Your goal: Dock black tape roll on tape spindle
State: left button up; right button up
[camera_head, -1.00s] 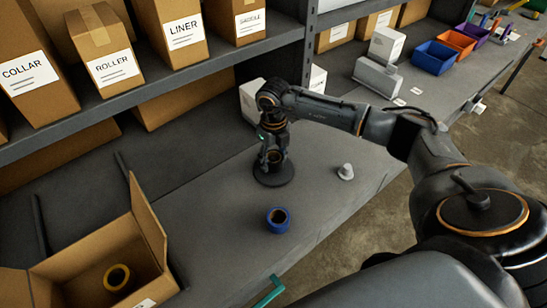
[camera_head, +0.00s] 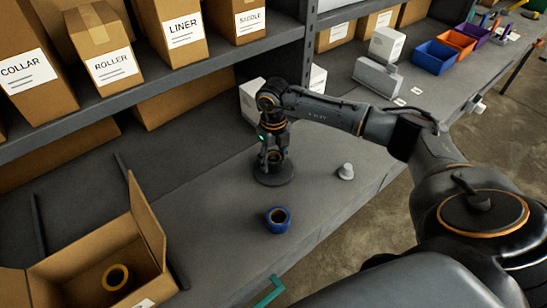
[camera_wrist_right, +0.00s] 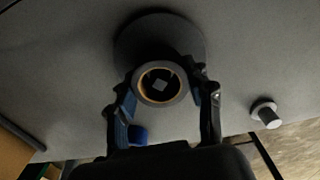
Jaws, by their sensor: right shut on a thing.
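The black tape roll (camera_wrist_right: 161,83) with a tan core shows between the fingertips of my right gripper (camera_wrist_right: 162,92) in the right wrist view. The gripper is shut on its sides. The tape spindle (camera_wrist_right: 128,42) shows as a round dark base behind the roll. A small pale square shows through the roll's core, probably the post's top; I cannot tell how far down the roll sits. In the head view my right gripper (camera_head: 273,156) points down over the dark base (camera_head: 274,178) and mostly hides the roll. My left gripper is not in view.
A blue tape roll (camera_head: 278,220) lies on the workbench (camera_head: 225,235) near the spindle. A grey knob-like piece (camera_head: 346,171) stands to the right. An open cardboard box (camera_head: 150,222) at lower left holds a yellow roll (camera_head: 116,277). Labelled boxes fill the shelf above.

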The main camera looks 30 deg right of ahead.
jog(key=shift+f+b, duration=0.35)
jog(key=shift+f, duration=0.15)
jog(key=o, duration=0.9)
jog(key=shift+r+p, duration=3.4)
jog(key=shift+r, duration=2.2)
jog(key=shift+f, duration=0.1)
